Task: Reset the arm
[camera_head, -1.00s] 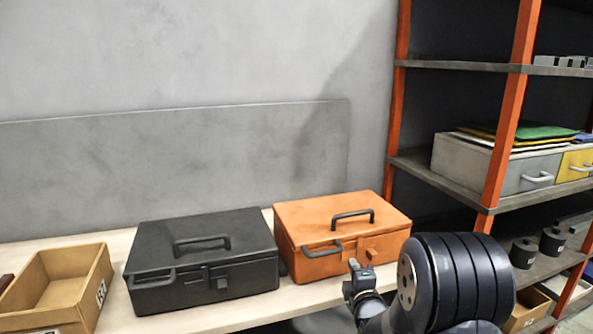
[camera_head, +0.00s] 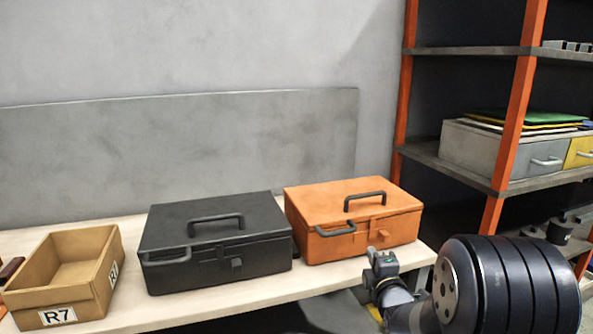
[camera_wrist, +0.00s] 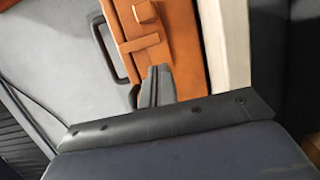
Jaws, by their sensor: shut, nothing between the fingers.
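My arm reaches in at the lower right of the head view, in front of the table's right end. My gripper (camera_wrist: 156,72) shows in the wrist view as two dark fingers pressed together with nothing between them. In that view the fingers overlap the orange toolbox (camera_wrist: 160,30) in the picture; I cannot tell the gap, but no hold on it shows. In the head view the small dark end of my arm appears just below the orange toolbox (camera_head: 345,200), and the fingers are not clearly visible there.
A closed black toolbox (camera_head: 215,245) stands left of the orange one on the pale table (camera_head: 190,312). A cardboard bin (camera_head: 90,285) labelled R7 is at the far left. An orange-post shelf rack (camera_head: 515,110) stands at the right. A grey panel (camera_head: 180,150) is behind the table.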

